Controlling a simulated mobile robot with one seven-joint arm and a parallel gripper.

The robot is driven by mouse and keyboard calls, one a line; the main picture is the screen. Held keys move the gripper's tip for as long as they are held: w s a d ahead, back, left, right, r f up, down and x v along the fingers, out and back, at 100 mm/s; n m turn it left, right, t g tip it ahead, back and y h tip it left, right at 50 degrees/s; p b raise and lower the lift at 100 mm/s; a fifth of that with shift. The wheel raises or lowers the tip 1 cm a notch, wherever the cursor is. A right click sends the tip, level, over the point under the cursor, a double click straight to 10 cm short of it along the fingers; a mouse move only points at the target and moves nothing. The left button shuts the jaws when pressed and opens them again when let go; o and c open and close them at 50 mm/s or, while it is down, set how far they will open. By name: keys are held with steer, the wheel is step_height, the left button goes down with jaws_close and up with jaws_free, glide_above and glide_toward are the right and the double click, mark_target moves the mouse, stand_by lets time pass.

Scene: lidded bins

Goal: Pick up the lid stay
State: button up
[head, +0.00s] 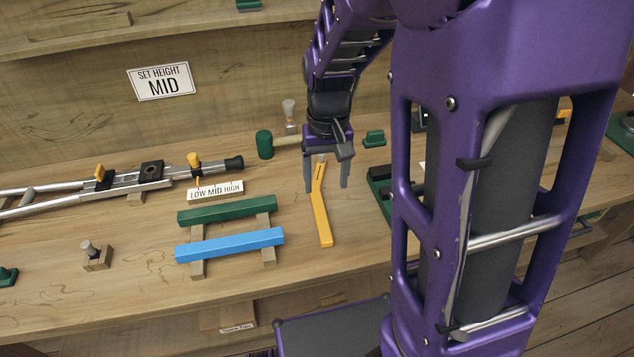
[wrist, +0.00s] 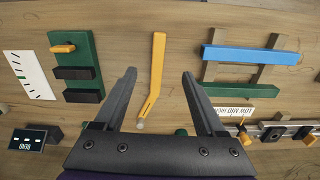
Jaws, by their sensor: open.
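The lid stay appears to be the yellow bent bar (head: 321,217) lying on the wooden bench, with a slot in one end. In the wrist view the bar (wrist: 157,62) lies lengthwise between the fingers, its slotted end nearer my palm. My gripper (head: 327,185) points down over the slotted end, and it also shows in the wrist view (wrist: 158,75). The fingers are open, one on each side of the bar, with gaps on both sides. I cannot tell how high the fingertips are above the bench.
A green bar (head: 227,209) and a blue bar (head: 230,244) lie on wooden rails to the left. A crutch (head: 130,184) lies farther left. A green-headed mallet (head: 265,144) lies behind my gripper. A dark green block rack (wrist: 78,75) is beside the yellow bar.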

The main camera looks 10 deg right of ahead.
steer(key=b, duration=0.2)
glide_above(326, 235)
steer(key=f, duration=1.2)
steer(key=shift+w+a+f, duration=0.1)
steer(key=shift+w, duration=0.1)
step_height(326, 235, down, 5)
steer(key=shift+s+f+b, duration=0.1)
steer(key=shift+s+b, duration=0.05)
steer(key=shift+b, duration=0.5)
jaws_close()
